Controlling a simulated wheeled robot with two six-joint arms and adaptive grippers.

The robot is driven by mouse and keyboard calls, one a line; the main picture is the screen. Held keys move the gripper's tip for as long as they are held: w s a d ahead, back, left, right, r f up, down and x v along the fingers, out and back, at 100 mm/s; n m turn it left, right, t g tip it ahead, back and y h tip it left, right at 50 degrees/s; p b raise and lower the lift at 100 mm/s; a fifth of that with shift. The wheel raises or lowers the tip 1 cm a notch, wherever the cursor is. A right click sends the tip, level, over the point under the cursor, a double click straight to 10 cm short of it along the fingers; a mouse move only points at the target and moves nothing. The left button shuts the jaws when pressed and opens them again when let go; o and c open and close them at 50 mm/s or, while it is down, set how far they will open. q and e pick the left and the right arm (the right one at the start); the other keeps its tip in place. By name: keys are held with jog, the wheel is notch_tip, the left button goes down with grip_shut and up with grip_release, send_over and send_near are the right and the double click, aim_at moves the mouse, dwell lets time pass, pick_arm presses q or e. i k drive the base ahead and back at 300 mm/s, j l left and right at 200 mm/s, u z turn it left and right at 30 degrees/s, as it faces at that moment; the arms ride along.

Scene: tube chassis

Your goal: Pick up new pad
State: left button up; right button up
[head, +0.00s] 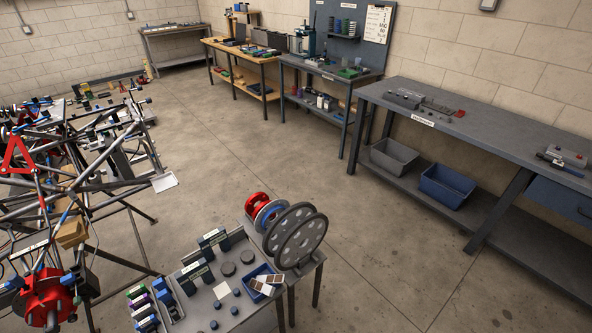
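A small grey table (246,250) stands in the lower middle. On it is a blue bin (253,295) with several flat brown-and-white rectangular pieces (268,284) at its top; they look like pads, but I cannot tell whether they are new. A light square piece (222,290) lies left of the bin. Two dark round discs (228,269) lie behind it. Neither of my grippers is in view.
Large perforated discs (299,240) and a red-and-blue round part (260,207) stand at the table's back right. Dark labelled blocks (194,275) stand at its left. A tube chassis (80,180) fills the left. The floor (380,255) between table and right workbench (480,120) is clear.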

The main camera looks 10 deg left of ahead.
aim_at(160, 284)
jog(key=u, duration=1.75)
jog(key=j+z, duration=0.15)
jog(key=k+l, duration=0.05)
